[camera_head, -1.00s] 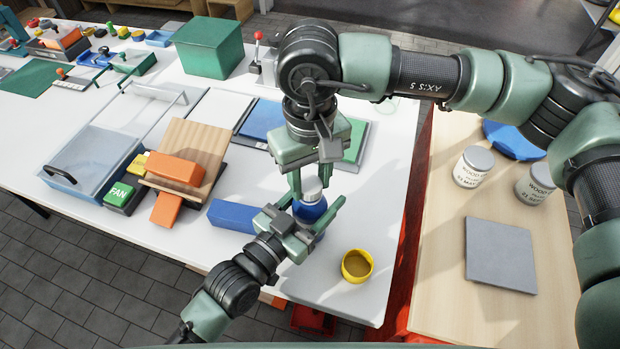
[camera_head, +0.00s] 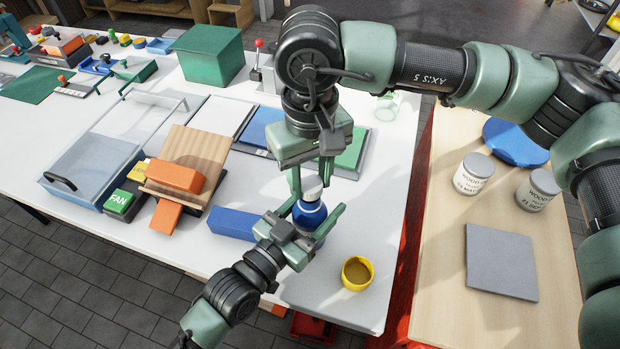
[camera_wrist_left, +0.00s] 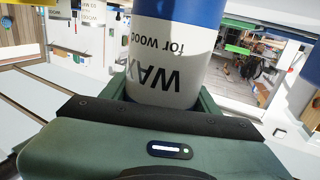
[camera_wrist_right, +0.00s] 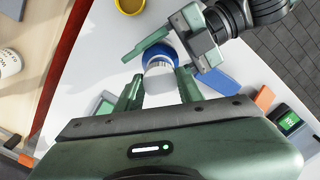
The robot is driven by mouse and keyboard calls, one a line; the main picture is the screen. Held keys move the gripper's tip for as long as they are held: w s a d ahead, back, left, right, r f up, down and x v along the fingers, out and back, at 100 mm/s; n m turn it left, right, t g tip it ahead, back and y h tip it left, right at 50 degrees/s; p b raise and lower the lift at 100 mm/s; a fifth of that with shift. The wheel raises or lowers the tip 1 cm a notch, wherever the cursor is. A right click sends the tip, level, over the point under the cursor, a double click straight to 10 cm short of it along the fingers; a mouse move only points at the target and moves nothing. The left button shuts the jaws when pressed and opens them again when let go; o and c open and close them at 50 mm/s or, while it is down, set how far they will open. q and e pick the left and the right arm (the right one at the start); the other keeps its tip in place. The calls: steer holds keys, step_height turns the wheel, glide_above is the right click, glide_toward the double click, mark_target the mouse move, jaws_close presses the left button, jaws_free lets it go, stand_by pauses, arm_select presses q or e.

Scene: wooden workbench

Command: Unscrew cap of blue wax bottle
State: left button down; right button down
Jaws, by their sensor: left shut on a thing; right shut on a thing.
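The blue wax bottle (camera_head: 308,216) is held off the bench by my left gripper (camera_head: 311,227), shut around its body. In the left wrist view its white label part (camera_wrist_left: 172,62) reads "WAX for wood" upside down, with blue at the top edge. Its pale cap (camera_head: 313,191) sits on the bottle's top. My right gripper (camera_head: 310,187) comes from above, shut on the cap. In the right wrist view the cap (camera_wrist_right: 160,82) lies between the two fingers, with the blue bottle (camera_wrist_right: 161,57) beyond it. I cannot tell how far the cap is turned.
A yellow cup (camera_head: 357,272) stands on the white bench near the front right. A blue block (camera_head: 232,223) lies left of the bottle. An orange block (camera_head: 175,176) and a green FAN box (camera_head: 120,203) lie further left. Two wood cans (camera_head: 473,173) stand on the right-hand table.

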mark_target(298, 226)
step_height(298, 226, up, 3)
steer(key=shift+r, duration=0.2)
arm_select(q)
steer(key=shift+c, duration=1.6)
jaws_free()
steer(key=b+v, duration=0.1)
steer(key=v, duration=1.1)
arm_select(e)
steer(key=shift+f, duration=0.55)
